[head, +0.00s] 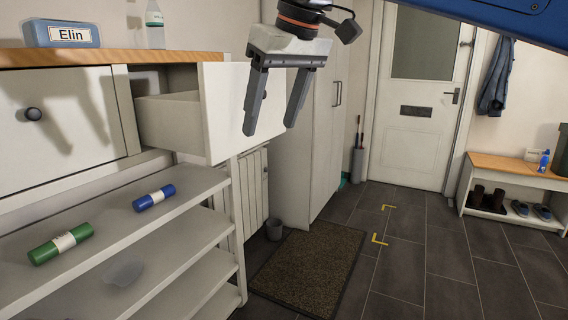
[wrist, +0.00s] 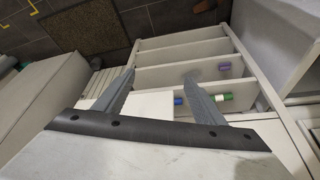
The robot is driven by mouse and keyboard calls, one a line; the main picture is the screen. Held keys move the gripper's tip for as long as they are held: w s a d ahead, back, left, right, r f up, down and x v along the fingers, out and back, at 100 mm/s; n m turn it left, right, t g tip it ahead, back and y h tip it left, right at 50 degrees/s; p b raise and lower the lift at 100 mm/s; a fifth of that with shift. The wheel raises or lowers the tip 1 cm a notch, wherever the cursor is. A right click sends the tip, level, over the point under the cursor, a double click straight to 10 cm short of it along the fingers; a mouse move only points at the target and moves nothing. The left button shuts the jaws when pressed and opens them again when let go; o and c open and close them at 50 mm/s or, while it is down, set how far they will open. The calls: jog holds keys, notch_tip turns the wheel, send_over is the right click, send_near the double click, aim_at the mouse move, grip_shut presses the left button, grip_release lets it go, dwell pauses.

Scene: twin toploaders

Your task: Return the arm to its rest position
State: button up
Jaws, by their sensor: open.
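My gripper (head: 270,118) hangs at the top middle of the head view, fingers pointing down and apart, with nothing between them. It appears in front of the pulled-out drawer (head: 222,112); I cannot tell how near it is. In the wrist view my gripper (wrist: 158,95) also shows its two fingers spread, with the shelf unit below. The blue part at the top right of the head view is my own arm.
A green cylinder (head: 60,243) and a blue cylinder (head: 154,197) lie on the shelf. A box labelled Elin (head: 61,34) and a bottle (head: 154,25) stand on the wooden top. A doormat (head: 308,270) lies on the floor.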

jog(key=s+d+f+m+t+h, duration=0.1)
jog(key=s+d+f+m, duration=0.1)
jog(key=d+f, duration=0.75)
jog(key=s+d+f+m+h, duration=0.1)
jog(key=s+d+f+m, duration=0.1)
jog(key=d+f, duration=0.7)
jog(key=s+d+f+m, duration=0.1)
jog(key=s+d+f, duration=0.2)
jog(key=f, duration=0.3)
jog(key=s+d+f+m, duration=0.1)
jog(key=s+d+f, duration=0.2)
jog(key=d+f, duration=0.2)
jog(key=s+d+f+m+h, duration=0.1)
jog(key=s+d+f, duration=0.3)
jog(key=f, duration=0.4)
jog(key=shift+d+f+m, duration=0.2)
jog(key=shift+m, duration=0.4)
jog(key=shift+s, duration=0.1)
jog(key=shift+c, duration=0.4)
